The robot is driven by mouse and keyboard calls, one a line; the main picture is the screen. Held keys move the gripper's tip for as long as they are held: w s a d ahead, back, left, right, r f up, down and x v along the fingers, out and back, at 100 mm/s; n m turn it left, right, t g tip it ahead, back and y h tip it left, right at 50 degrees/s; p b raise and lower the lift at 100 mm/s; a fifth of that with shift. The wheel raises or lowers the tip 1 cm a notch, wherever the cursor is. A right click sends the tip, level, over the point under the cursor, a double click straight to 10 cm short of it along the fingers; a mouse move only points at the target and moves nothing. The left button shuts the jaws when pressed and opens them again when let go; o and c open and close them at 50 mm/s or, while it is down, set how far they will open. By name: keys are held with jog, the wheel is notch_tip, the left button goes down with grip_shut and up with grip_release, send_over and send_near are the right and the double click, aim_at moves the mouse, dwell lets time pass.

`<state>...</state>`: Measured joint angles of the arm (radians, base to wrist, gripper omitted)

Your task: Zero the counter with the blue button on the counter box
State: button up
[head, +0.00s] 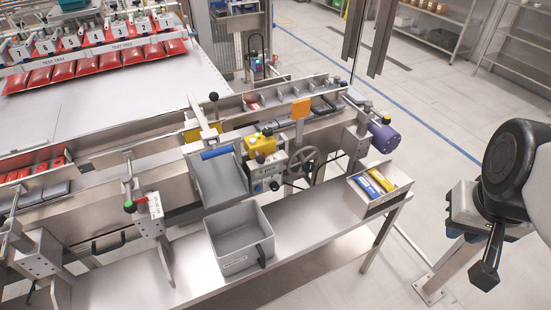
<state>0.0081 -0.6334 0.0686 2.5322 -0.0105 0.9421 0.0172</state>
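A small grey control box with a light greenish face (267,171) and dark knobs sits on the machine's front, just below a yellow box (261,143). My gripper (474,252) hangs at the right edge of the head view, beyond the bench end and well apart from the box. Dark finger parts show below its silver body, but their opening is unclear. I see nothing held.
A handwheel (303,161) stands right of the control box. A grey bin (239,238) and a tray (378,204) with blue and yellow items rest on the steel bench (312,226). A grey chute (219,180) is left. Open floor lies at right.

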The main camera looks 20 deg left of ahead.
grip_shut()
dwell(1.4)
